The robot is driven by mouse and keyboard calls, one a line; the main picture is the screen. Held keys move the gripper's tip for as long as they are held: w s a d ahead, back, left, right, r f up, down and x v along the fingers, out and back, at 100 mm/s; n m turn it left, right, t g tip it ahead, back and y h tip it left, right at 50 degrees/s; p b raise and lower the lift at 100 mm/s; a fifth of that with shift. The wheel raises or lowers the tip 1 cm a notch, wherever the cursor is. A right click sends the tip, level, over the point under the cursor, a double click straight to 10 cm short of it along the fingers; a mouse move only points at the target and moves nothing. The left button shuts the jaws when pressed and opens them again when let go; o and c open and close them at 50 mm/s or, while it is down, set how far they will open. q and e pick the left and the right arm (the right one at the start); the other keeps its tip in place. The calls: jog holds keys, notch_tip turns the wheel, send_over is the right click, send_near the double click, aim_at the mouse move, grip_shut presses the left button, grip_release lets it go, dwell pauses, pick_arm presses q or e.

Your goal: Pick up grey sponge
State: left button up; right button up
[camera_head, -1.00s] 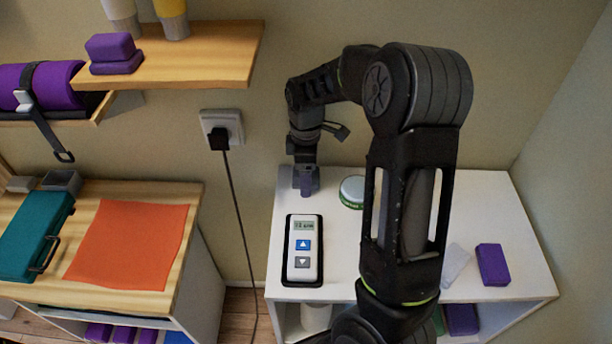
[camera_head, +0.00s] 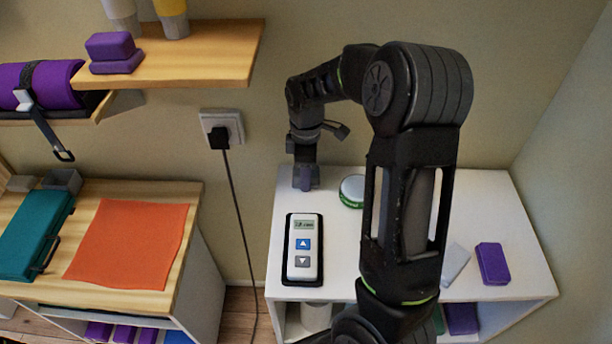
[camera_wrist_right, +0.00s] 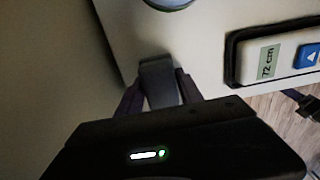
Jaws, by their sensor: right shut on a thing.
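The grey sponge (camera_wrist_right: 160,82) is a small dark grey block between the two fingers of my right gripper (camera_wrist_right: 160,98) in the wrist view. The gripper is shut on it from both sides. In the head view my right gripper (camera_head: 306,178) points down at the back left corner of the white table (camera_head: 340,235). The sponge is small there and partly covered by the fingers, so I cannot tell whether it touches the tabletop. My left gripper is not in view.
The handset with a display (camera_head: 303,248) lies in front of my right gripper. A green-rimmed round tin (camera_head: 352,191) stands to its right. A purple block (camera_head: 493,264) lies at the table's right. The wall is close behind; a plugged cable (camera_head: 240,220) hangs left of the table.

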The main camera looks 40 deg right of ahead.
jog(key=c, duration=0.4)
jog(key=shift+r, duration=0.1)
notch_tip(320, 180, up, 10)
jog(key=shift+f+b, duration=0.1)
jog(key=shift+b, duration=0.5)
jog(key=o, duration=0.8)
jog(key=c, duration=0.6)
